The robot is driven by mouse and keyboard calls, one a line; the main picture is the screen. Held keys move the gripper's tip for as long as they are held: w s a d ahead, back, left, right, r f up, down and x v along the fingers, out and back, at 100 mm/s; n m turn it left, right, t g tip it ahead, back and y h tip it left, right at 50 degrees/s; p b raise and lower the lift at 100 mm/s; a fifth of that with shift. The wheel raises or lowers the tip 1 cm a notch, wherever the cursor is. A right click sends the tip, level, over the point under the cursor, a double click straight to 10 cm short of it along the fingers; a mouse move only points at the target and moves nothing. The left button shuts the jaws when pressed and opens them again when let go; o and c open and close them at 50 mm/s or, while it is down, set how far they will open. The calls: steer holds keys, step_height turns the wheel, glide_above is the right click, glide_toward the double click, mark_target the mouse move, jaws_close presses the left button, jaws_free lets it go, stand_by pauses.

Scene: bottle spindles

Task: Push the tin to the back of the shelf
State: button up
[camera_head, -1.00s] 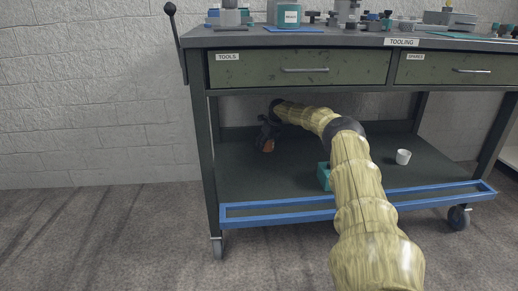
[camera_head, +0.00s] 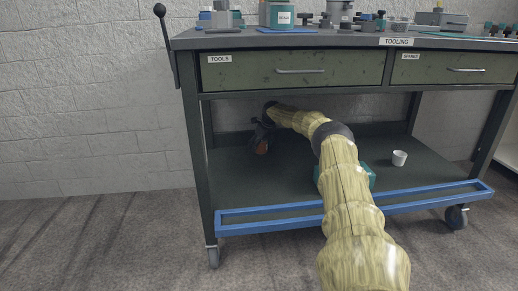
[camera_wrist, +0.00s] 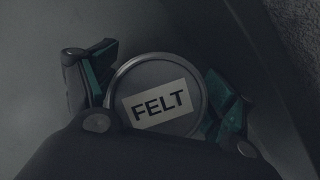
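The tin shows from above in the wrist view as a round grey lid (camera_wrist: 155,77) with a pale label reading FELT. My gripper (camera_wrist: 160,95) has its fingers apart, with teal pads at the left and right of the tin. I cannot tell whether both pads press on it. In the head view, my gripper (camera_head: 264,130) is low over the back left of the lower shelf (camera_head: 265,185). An orange-brown piece just below it (camera_head: 262,147) is probably the tin's side; my gripper hides the rest.
A teal box (camera_head: 371,178) stands on the shelf, partly hidden behind my arm. A white cup (camera_head: 399,158) stands at the right. A blue rail (camera_head: 270,220) runs along the front edge. The drawers (camera_head: 290,70) hang above the shelf.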

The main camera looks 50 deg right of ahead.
steer(key=shift+r, duration=0.5)
steer(key=v, duration=1)
steer(key=shift+s+r, duration=0.3)
steer(key=shift+r, duration=0.05)
stand_by(0.4)
